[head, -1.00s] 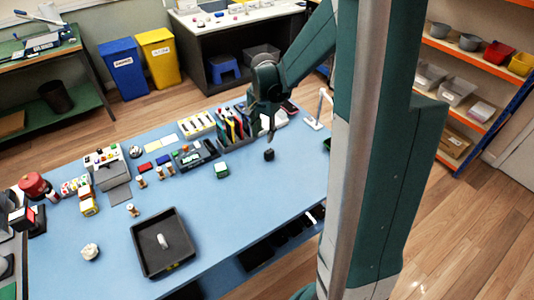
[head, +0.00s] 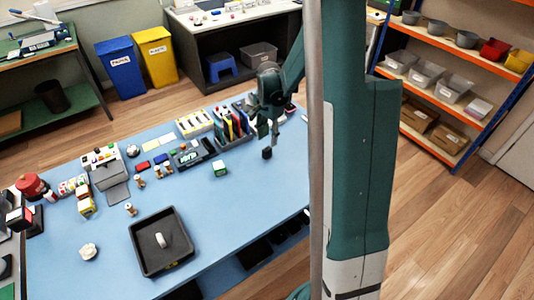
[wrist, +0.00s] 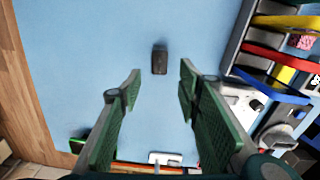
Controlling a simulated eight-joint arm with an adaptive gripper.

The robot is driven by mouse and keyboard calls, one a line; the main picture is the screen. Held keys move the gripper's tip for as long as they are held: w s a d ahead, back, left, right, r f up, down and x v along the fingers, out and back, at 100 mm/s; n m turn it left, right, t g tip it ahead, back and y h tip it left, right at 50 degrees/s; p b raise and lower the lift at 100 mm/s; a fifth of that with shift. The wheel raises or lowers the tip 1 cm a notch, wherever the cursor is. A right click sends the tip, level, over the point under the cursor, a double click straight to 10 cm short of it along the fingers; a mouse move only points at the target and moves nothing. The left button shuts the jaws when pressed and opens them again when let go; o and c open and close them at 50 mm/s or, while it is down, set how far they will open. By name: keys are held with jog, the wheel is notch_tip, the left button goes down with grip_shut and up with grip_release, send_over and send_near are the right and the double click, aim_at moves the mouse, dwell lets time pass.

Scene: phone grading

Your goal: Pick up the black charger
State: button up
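The black charger (head: 267,153) is a small dark block standing alone on the blue table, right of the coloured organiser. In the wrist view the black charger (wrist: 160,61) lies near the top centre, just beyond and between the lines of the fingertips. My gripper (head: 266,135) is above and close to the charger in the head view. In the wrist view my gripper (wrist: 160,76) has its two green-padded fingers spread wide, with only table showing between them. It is not touching the charger.
An organiser with coloured slots (wrist: 280,52) stands to the right in the wrist view. A white stand (wrist: 165,158) and a green-edged dark object (wrist: 78,142) lie at the bottom. A black tray (head: 137,247) holds a white item. Table around the charger is clear.

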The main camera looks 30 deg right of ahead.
aim_at(268, 148)
jog(key=shift+f, duration=1.25)
jog(key=shift+f+b, duration=0.55)
jog(key=shift+f, duration=2.05)
jog(key=c, duration=1)
jog(key=shift+r, duration=0.15)
jog(key=shift+r+p, duration=0.65)
jog(key=shift+r, duration=4.25)
